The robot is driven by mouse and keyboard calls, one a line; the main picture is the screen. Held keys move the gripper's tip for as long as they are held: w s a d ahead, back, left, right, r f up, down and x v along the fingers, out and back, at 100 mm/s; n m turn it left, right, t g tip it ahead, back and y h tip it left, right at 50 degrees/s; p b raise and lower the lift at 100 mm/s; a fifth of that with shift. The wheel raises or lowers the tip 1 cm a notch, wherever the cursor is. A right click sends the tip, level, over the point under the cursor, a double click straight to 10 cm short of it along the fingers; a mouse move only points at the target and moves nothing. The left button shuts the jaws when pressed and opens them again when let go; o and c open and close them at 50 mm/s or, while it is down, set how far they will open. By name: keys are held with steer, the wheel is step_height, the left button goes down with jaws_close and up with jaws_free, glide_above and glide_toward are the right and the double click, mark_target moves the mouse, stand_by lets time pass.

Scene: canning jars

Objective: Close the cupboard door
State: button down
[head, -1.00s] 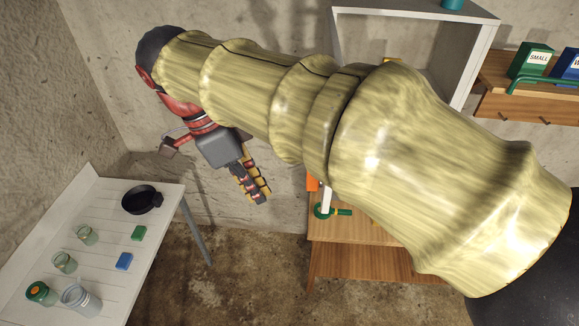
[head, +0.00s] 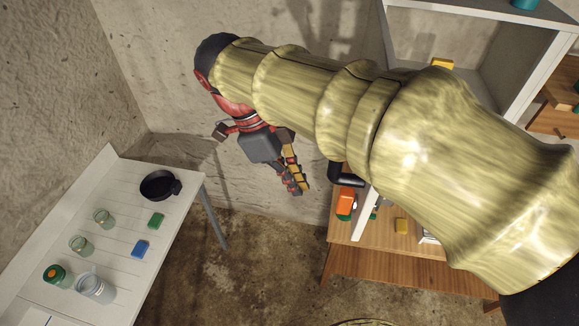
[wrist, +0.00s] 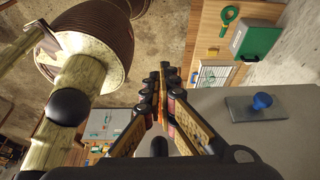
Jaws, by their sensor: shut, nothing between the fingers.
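The grey cupboard (head: 478,62) stands open at the upper right of the head view, with a yellow block inside. A narrow pale edge (head: 362,216), which looks like its open door seen edge-on, shows below my arm; my arm hides the rest. My gripper (head: 301,190) is shut and empty, pointing down to the left of that edge. In the wrist view, a grey panel that looks like the door (wrist: 290,135) carries a blue knob (wrist: 262,101) on a dark plate. The closed fingertips (wrist: 165,72) are left of the panel; I cannot tell whether they touch it.
A wooden workbench (head: 375,262) stands below, holding an orange item (head: 346,203) and a yellow block (head: 401,225). A white table (head: 120,245) with jars, a black pan (head: 159,185) and sponges is at left. Bare floor lies between them.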

steer(key=s+d+f+p, duration=0.1)
steer(key=d+f+p, duration=0.1)
steer(key=d, duration=0.3)
steer(key=shift+x, duration=0.9)
steer(key=shift+a, duration=0.1)
steer(key=shift+s+f, duration=0.1)
